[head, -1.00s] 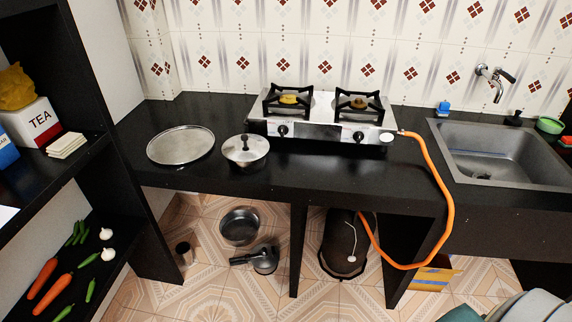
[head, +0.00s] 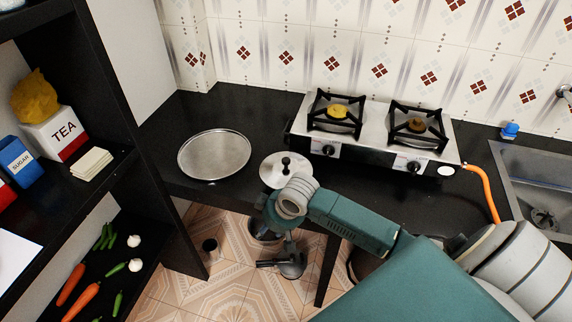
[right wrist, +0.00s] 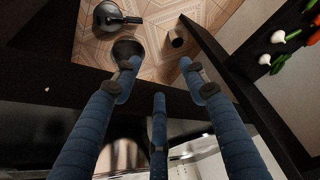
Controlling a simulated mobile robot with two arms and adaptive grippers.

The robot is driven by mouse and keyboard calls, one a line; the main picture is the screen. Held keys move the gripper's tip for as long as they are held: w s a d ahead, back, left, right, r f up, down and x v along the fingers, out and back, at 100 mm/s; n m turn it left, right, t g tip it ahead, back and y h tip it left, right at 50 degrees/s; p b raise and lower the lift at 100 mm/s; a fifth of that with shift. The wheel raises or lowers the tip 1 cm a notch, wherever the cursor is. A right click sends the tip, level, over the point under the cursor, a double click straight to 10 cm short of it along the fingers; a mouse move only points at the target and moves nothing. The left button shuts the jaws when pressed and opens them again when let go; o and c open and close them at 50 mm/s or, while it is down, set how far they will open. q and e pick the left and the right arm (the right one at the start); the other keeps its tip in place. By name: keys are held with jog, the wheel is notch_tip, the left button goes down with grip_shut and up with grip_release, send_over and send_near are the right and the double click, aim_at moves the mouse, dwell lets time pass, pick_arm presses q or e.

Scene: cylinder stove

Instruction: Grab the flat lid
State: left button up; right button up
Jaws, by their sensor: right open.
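A flat round silver disc (head: 214,155) lies on the black counter, left in the head view. Right of it is a round metal lid (head: 274,172) with a black knob, partly hidden by my right arm. My right gripper (head: 266,212) is at the counter's front edge, just in front of the knobbed lid, and its fingers are mostly hidden there. In the right wrist view my right gripper (right wrist: 157,88) shows blue fingers spread open and empty, over the counter edge. Shiny metal shows at the bottom of that view; I cannot tell which piece. My left gripper is not in view.
A two-burner stove (head: 375,135) stands right of the lid, with an orange hose (head: 482,190) and a sink (head: 540,190) beyond. A black shelf (head: 130,160) with a tea box (head: 55,135) is at left. Pans (right wrist: 115,17) and a cup (right wrist: 176,38) are on the floor.

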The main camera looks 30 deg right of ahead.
notch_tip(320, 180, up, 9)
jog(key=w+d, duration=0.2)
jog(key=w, duration=0.1)
jog(key=m+h+p, duration=0.2)
jog(key=m, duration=0.1)
send_near(286, 159)
jog(key=x, duration=0.3)
jog(key=shift+d+f, duration=0.15)
jog(key=shift+w+f+p, duration=0.25)
jog(key=shift+f+p, duration=0.3)
jog(key=p+x, duration=0.1)
jog(key=x, duration=0.2)
jog(key=shift+f, duration=0.25)
jog(key=shift+w+f, duration=0.2)
jog(key=shift+f, duration=0.2)
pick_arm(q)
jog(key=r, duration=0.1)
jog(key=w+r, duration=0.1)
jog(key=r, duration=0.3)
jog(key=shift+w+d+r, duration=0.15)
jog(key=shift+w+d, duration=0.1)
pick_arm(e)
jog(key=shift+r, duration=0.1)
grip_shut()
